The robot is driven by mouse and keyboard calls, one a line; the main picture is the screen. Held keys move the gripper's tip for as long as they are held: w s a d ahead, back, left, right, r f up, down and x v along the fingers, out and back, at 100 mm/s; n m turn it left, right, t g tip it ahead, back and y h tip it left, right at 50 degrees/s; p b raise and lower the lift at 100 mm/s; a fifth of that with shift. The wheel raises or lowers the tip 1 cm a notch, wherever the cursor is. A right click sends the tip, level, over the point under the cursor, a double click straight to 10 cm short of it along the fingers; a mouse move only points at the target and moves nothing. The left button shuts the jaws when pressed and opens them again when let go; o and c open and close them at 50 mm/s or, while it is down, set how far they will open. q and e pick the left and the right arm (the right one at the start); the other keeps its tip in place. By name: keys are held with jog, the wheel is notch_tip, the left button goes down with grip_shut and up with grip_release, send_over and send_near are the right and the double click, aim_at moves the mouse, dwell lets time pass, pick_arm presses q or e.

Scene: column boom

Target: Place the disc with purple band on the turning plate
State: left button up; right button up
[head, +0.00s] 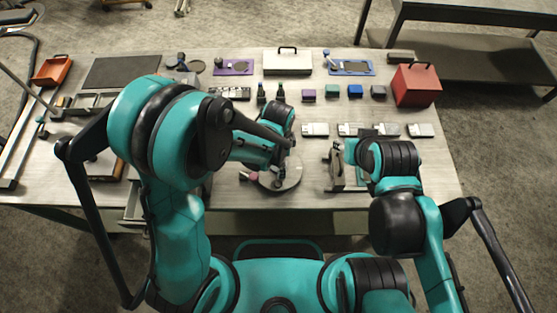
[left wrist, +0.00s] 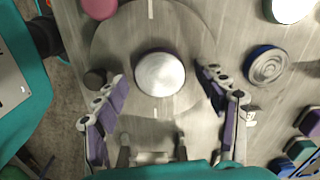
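The disc with purple band (left wrist: 160,74) has a silvery top and a thin dark purple edge. In the left wrist view it lies over the turning plate (left wrist: 118,45), near its middle. The plate (head: 294,178) also shows in the head view, where my left arm and gripper hide the disc. My left gripper (left wrist: 163,88) is open, one finger on each side of the disc, with visible gaps to it. In the head view my left gripper (head: 279,180) is low over the plate. My right gripper (head: 350,152) is beside a grey vise-like fixture; its fingers are unclear.
A pink knob (left wrist: 100,8) and a small dark knob (left wrist: 95,78) are at the plate's edge. A blue-banded disc (left wrist: 267,66) and a green-banded disc (left wrist: 291,8) lie to the right. A red box (head: 415,86) and several coloured blocks stand farther back.

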pick_arm(q)
jog(key=shift+r+p, duration=0.3)
jog(key=shift+r, duration=0.1)
notch_tip(320, 180, up, 12)
jog(key=f+p, duration=0.1)
jog(key=p, duration=0.2)
jog(key=s+a+r+n+t, duration=0.2)
jog(key=a+r+n, duration=0.3)
jog(key=a+n, duration=0.3)
jog(key=s+a+r+n+t, duration=0.3)
jog(key=a+r+n+t, duration=0.2)
jog(key=a, duration=0.5)
jog(key=r+n, duration=0.1)
jog(key=n, duration=0.1)
jog(key=shift+r+n, duration=0.25)
jog(key=shift+n, duration=0.15)
jog(key=shift+s, duration=0.1)
